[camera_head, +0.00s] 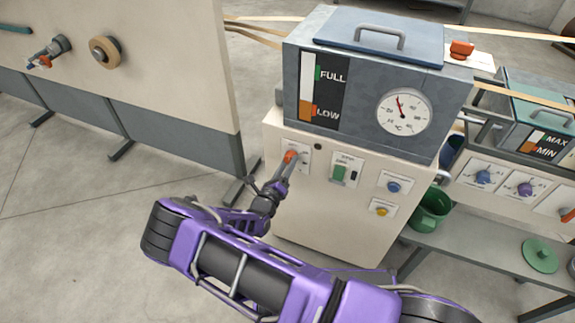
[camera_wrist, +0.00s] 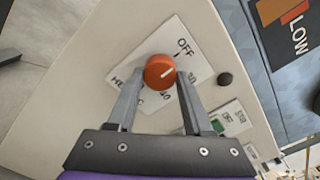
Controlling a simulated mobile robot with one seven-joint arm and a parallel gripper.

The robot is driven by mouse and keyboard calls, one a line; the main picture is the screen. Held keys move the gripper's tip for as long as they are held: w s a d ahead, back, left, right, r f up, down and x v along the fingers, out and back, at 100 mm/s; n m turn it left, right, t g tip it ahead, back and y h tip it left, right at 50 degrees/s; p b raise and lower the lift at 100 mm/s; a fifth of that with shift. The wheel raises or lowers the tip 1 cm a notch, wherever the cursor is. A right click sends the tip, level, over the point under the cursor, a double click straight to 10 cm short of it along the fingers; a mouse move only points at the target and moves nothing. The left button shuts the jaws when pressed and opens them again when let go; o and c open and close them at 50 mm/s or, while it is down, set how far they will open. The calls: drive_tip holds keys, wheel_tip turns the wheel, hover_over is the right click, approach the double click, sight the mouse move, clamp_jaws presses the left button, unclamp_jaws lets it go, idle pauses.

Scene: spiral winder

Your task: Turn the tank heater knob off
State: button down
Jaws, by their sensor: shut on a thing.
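The tank heater knob (camera_head: 290,156) is a round orange knob on a white label plate, on the cream front panel below the tank gauge. In the wrist view the knob (camera_wrist: 160,72) sits between the two grey fingers of my gripper (camera_wrist: 161,80), which is shut on its sides. The white line on the knob points up and to the right, near the OFF mark but not clearly at it. Other marks on the label plate (camera_wrist: 196,68) are partly hidden by the fingers. In the head view my gripper (camera_head: 285,164) reaches up to the knob from below.
A green switch (camera_head: 340,172) and blue and yellow buttons (camera_head: 393,187) are right of the knob. A dark round button (camera_wrist: 225,79) is close by. The tank (camera_head: 375,75) with a dial is above. A cream wall panel (camera_head: 140,80) stands left; open floor lies below it.

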idle(0.4)
drive_tip(key=shift+c, duration=1.5)
unclamp_jaws()
drive_tip(key=shift+s, duration=0.1)
drive_tip(key=v, duration=1.7)
drive_tip(key=shift+p, duration=0.3)
drive_tip(key=shift+a+r, duration=0.1)
drive_tip(key=shift+a, duration=0.05)
